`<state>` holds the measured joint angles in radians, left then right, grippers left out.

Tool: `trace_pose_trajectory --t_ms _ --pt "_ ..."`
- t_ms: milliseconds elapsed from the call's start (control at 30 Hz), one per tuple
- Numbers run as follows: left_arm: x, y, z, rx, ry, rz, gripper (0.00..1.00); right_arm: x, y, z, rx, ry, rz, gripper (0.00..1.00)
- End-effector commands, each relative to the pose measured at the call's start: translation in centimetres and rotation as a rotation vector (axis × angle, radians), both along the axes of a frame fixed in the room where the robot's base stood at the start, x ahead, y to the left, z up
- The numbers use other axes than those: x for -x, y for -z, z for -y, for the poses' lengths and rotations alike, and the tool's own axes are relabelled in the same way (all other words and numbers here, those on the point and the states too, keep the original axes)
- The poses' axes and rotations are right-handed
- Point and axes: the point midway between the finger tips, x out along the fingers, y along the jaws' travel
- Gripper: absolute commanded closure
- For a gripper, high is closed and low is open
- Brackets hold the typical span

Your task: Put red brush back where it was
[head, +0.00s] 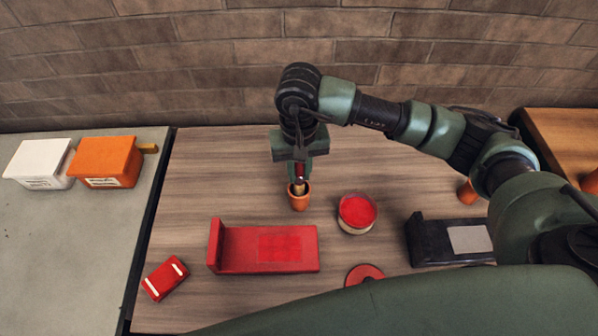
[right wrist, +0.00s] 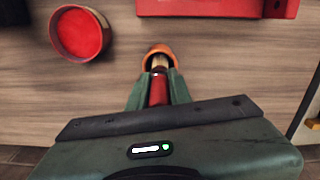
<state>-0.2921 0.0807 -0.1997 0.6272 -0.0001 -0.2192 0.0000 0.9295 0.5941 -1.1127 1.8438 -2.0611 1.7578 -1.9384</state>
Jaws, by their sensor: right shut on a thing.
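My right gripper (head: 300,176) points down over the small orange cup (head: 299,201) in the middle of the table. It is shut on the red brush (right wrist: 158,90), which stands upright between the fingers. The brush's pale lower end (head: 298,188) is at the cup's mouth, and in the right wrist view it overlaps the cup (right wrist: 160,52). I cannot tell how deep the brush sits in the cup. My left gripper is not in view.
A tin of red paint (head: 357,212) stands right of the cup. A red bracket (head: 240,262), a red block (head: 165,278), a red disc (head: 364,273) and a black bracket (head: 432,242) lie nearer. White (head: 40,163) and orange boxes (head: 105,162) stand on the left table. A brick wall is behind.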

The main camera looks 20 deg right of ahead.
Motion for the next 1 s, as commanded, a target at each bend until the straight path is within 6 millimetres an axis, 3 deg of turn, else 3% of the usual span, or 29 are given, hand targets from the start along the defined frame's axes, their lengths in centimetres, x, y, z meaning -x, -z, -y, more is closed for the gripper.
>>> trace_pose_trajectory --t_ms 167,567,600,667,1000 --pt "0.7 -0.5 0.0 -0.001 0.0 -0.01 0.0 0.0 1.8 0.0 0.0 -0.001 0.0 1.0" --pt "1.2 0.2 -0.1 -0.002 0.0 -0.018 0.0 0.0 2.4 0.0 0.0 -0.001 0.002 1.0" --pt "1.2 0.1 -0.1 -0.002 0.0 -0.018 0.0 0.0 2.3 0.0 0.0 -0.001 0.001 0.75" --pt "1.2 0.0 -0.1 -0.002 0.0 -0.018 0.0 0.0 2.2 0.0 0.0 0.0 0.001 0.59" --pt "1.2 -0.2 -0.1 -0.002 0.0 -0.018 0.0 0.0 2.1 0.0 0.0 0.0 0.001 0.59"
